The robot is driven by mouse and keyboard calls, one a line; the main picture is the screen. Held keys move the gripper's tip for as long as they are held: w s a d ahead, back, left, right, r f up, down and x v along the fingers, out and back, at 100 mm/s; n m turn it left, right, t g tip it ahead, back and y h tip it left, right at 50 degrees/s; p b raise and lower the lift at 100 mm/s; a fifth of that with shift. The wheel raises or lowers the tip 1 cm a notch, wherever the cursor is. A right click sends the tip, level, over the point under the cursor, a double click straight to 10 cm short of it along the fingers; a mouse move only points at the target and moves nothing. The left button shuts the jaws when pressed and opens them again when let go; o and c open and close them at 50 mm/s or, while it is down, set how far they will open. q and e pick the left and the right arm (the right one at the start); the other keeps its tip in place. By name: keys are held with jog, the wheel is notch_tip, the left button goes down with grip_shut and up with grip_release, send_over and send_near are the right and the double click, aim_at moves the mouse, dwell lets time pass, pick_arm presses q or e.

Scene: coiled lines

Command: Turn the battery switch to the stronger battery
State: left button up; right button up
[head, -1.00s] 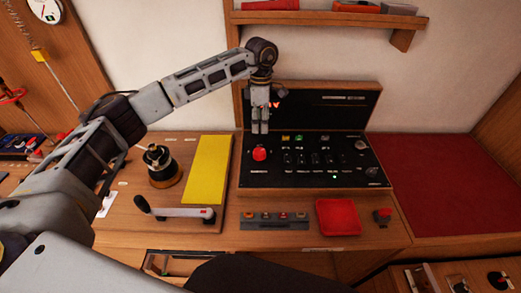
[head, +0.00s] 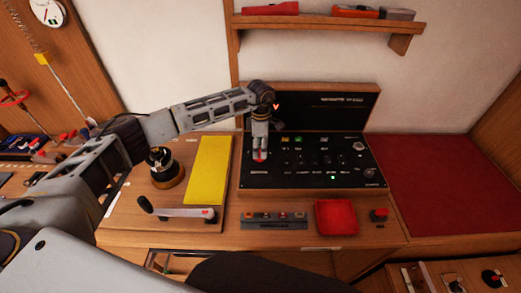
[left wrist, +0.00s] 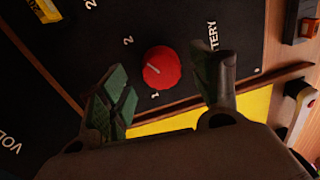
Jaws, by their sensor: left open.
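The battery switch is a round red knob (left wrist: 161,68) with a short slanting white mark, on a black panel (head: 310,180). In the left wrist view, the labels 1 and 2 are beside the knob. Which label the mark points to is hard to tell. My left gripper (left wrist: 163,66) is open, with its fingers apart on either side of the knob; contact is not clear. In the head view, my left gripper (head: 260,154) points down at the knob (head: 260,158) and partly hides it. A red V shows on the upright display (head: 335,112); my arm hides any digits.
Small switches and a lit green lamp (head: 333,178) are right of the knob. A yellow board (head: 209,170), a crank handle (head: 180,212) and a red tray (head: 336,218) lie nearby. A shelf (head: 320,20) hangs above the panel.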

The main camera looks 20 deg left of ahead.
pick_arm(q)
jog(key=shift+f, duration=1.2)
jog(key=c, duration=1)
